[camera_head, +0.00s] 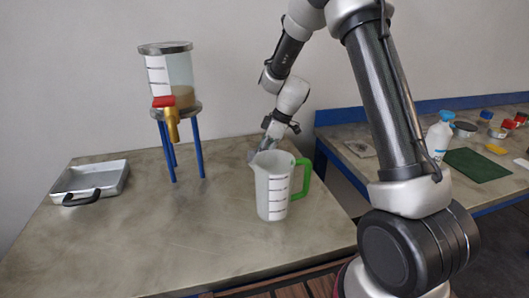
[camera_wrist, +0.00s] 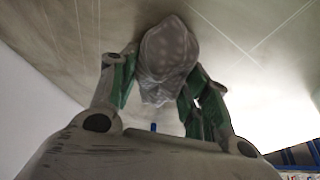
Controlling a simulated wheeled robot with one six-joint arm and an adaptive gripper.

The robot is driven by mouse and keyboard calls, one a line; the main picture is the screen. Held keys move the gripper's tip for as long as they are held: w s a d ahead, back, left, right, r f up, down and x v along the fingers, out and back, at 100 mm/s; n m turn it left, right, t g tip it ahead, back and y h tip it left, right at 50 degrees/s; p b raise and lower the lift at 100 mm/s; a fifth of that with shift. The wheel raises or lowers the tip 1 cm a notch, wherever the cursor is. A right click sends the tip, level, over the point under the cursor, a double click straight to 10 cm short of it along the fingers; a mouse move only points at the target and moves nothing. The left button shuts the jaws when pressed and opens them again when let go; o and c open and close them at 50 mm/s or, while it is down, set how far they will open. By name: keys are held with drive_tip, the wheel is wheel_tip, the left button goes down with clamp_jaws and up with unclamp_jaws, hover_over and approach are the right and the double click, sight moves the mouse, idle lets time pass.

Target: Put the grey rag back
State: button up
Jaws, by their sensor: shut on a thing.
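My gripper (camera_wrist: 158,85) is shut on the grey rag (camera_wrist: 167,60), a pale, crumpled, dotted bundle between the two fingers in the wrist view. In the head view, my gripper (camera_head: 262,150) points down just behind the white measuring jug (camera_head: 272,193) with the green handle. A small grey part of the rag (camera_head: 253,154) shows beside the jug's rim; the jug hides what is below, so I cannot tell whether the rag touches the table.
A clear vessel (camera_head: 180,72) with a red-handled tap stands on a blue-legged stand at the back. A metal pan (camera_head: 90,182) sits at left. The right bench holds a flat grey square (camera_head: 360,148), a bottle (camera_head: 438,137) and a green mat (camera_head: 477,165).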

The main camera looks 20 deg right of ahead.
drive_tip(key=o, duration=1)
drive_tip(key=shift+o, duration=0.2)
drive_tip(key=v, duration=1.1)
drive_tip(key=s+d+r+m+t+h, duration=0.1)
drive_tip(key=s+d+r+m, duration=0.15)
drive_tip(key=s+r, duration=0.35)
drive_tip(key=s+d+r+m, duration=0.25)
drive_tip(key=s+r, duration=0.25)
drive_tip(key=s, duration=0.3)
drive_tip(key=s+d+m+h, duration=0.1)
drive_tip(key=s+m, duration=0.3)
drive_tip(key=s, duration=0.5)
drive_tip(key=s+d+m+t+h, duration=0.1)
drive_tip(key=s+d+m, duration=0.3)
drive_tip(key=s, duration=0.6)
drive_tip(key=shift+d+r+h, duration=0.3)
drive_tip(key=shift+r+h, duration=0.2)
